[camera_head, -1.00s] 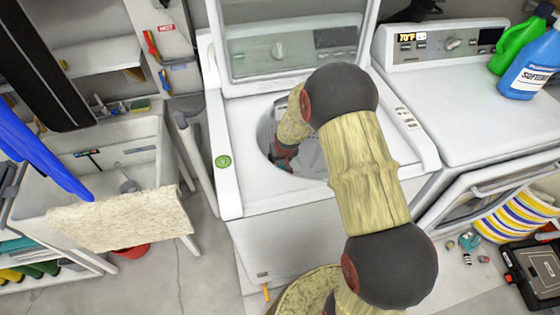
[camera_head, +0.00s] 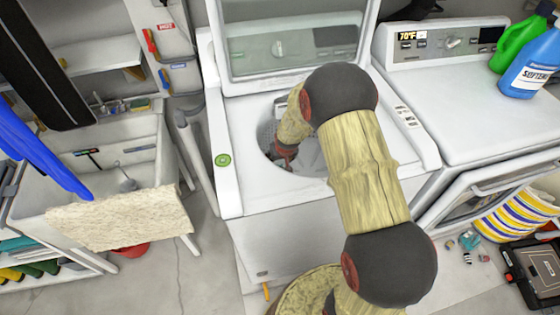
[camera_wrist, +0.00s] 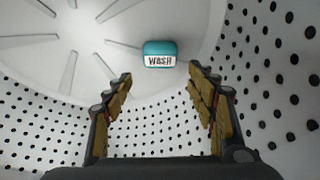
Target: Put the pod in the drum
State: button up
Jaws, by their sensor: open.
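The drum is the perforated tub of the open top-load washer; its wall (camera_wrist: 45,125) and pale ribbed bottom (camera_wrist: 90,55) fill the wrist view. The pod (camera_wrist: 159,54), a small teal and white block marked WASH, is at the drum bottom, beyond my fingertips and apart from them. My gripper (camera_wrist: 160,80) is open and empty inside the drum. In the head view, my gripper (camera_head: 284,152) reaches down through the washer opening, and my arm hides part of that opening. The pod cannot be made out there.
The washer lid (camera_head: 295,45) stands raised behind the opening. A dryer (camera_head: 460,110) with its front door open is at right, with green (camera_head: 515,45) and blue (camera_head: 530,65) bottles on top. A sink (camera_head: 115,170) is at left, with a cloth (camera_head: 125,218) over its front.

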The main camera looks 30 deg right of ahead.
jog(key=d+p+v, duration=0.1)
jog(key=p+v, duration=0.3)
jog(key=v, duration=0.9)
jog(key=shift+w+a, duration=0.2)
jog(key=shift+a, duration=0.3)
jog(key=shift+r, duration=0.15)
